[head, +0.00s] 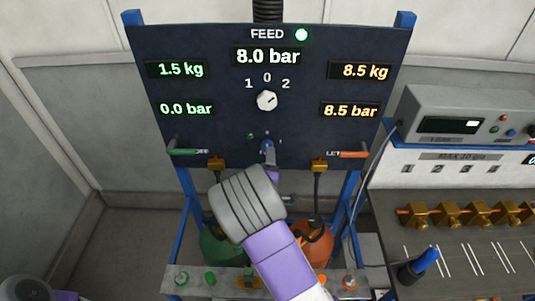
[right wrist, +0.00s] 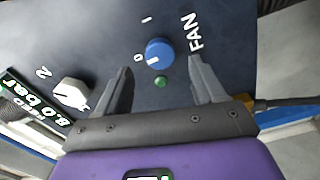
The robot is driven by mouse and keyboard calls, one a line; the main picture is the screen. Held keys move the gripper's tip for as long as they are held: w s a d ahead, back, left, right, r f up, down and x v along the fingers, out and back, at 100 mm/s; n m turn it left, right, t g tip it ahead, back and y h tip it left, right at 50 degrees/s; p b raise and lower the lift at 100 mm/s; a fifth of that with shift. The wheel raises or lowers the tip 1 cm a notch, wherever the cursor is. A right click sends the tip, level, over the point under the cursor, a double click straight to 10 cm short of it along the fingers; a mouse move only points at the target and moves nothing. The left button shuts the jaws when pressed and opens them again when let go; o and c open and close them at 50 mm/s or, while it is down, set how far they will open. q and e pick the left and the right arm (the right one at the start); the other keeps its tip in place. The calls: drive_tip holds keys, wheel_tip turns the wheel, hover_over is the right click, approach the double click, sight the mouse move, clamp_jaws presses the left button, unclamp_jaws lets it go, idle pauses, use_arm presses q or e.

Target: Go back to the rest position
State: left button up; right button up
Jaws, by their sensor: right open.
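My right gripper (head: 268,152) is at the lower middle of the dark panel (head: 215,45), mostly hidden behind my own wrist. In the right wrist view its two fingers (right wrist: 161,78) are open, with nothing held between them. The blue FAN knob (right wrist: 159,53) lies just beyond and between the fingertips, with its white mark towards 0. I cannot tell whether the fingers touch the panel. A small green lamp (right wrist: 160,82) shows between the fingers. My left gripper is not in view; only part of my left arm shows at the lower left.
The white feed knob (head: 267,101) sits above my right gripper. A green-handled valve (head: 187,152) and a red-handled valve (head: 348,154) flank it. Green (head: 222,247) and orange (head: 313,245) cylinders stand below. At right are a grey instrument (head: 465,115) and brass fittings (head: 455,216).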

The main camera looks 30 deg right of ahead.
drive_tip(key=shift+v, duration=0.8)
